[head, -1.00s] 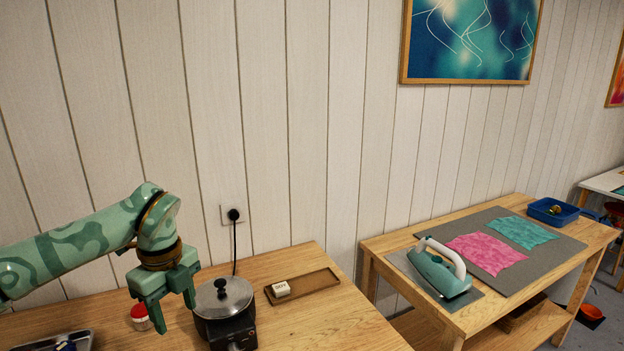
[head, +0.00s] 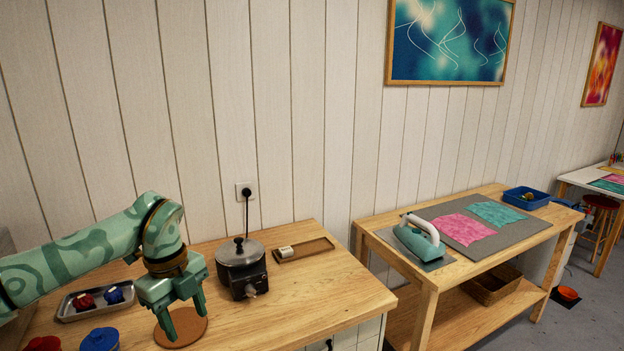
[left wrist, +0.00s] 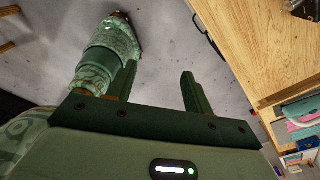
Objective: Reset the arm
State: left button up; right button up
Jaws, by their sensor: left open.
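My left arm comes in from the left in the head view, over the near wooden table (head: 330,283). Its green left gripper (head: 183,318) points down in front of a round brown cork mat (head: 190,338). The jaws are open and nothing shows between them. In the left wrist view the two fingers of the left gripper (left wrist: 157,85) stand apart and empty, with grey floor (left wrist: 170,40) beyond them. My right gripper is not in the head view.
A lidded pot on a black heater (head: 241,262) stands right of the gripper, its cord plugged into the wall. A wooden tray (head: 318,247) holds a small block. A metal tray (head: 75,309) holds red and blue items. An iron (head: 416,243) sits on the second table (head: 450,268).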

pick_arm(q)
jog(key=w+d+f+t+h+b, duration=0.1)
jog(key=d+f+t+h+b, duration=0.1)
jog(key=d+f+h, duration=1.3)
jog(key=s+a+f+n+t+y+b, duration=0.1)
jog(key=a+f+n+t+y, duration=0.3)
jog(key=f, duration=0.6)
jog(key=a+f+n+t+y+b, duration=0.1)
jog(key=a+f+n+t+y, duration=0.1)
jog(key=f+n+t, duration=0.45)
jog(key=s+a+f+n+g+y, duration=0.2)
jog(key=s+a+f+n+y, duration=0.15)
jog(key=s+f, duration=0.55)
jog(key=s+a+f+n+g+y, duration=0.25)
jog(key=s+a+f, duration=0.35)
jog(key=f, duration=0.6)
jog(key=s+a+f+n+g+y, duration=0.1)
jog(key=s+f, duration=0.4)
jog(key=s, duration=1.1)
jog(key=s+a+f+n+g+y+b, duration=0.1)
jog(key=s+f+n+g+y, duration=0.2)
jog(key=s, duration=1.4)
notch_tip(320, 180, down, 2)
jog(key=g, duration=0.3)
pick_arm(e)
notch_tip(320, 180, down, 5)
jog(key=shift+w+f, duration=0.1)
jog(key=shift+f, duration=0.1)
